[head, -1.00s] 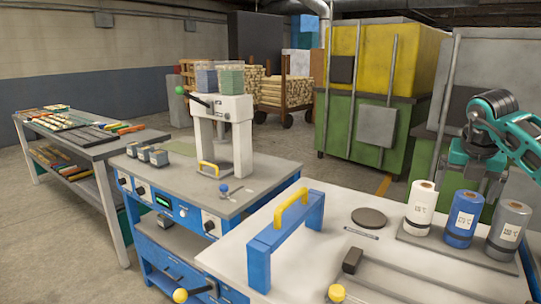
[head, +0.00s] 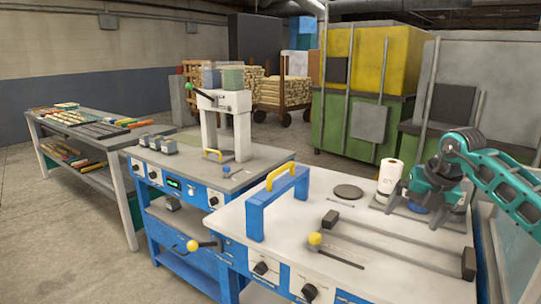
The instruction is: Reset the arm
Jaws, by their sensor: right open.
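My right arm, teal and grey, comes in from the right in the head view. Its right gripper (head: 418,208) points down over the right part of the white-topped bench (head: 230,222). The gripper is open. It overlaps a row of labelled rolls: the white roll (head: 389,180) stands clear to its left, while a little of the blue roll (head: 417,209) shows between the fingers. The grey roll is hidden behind my gripper and arm. I cannot tell whether the fingers touch a roll. My left gripper is out of view.
The bench also carries a blue frame with a yellow handle (head: 276,177), a dark disc (head: 348,191), a dark rail and a yellow-knobbed lever (head: 315,239). A blue press station (head: 226,125) stands to the left, with a grey table (head: 95,140) beyond. Floor at far left is clear.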

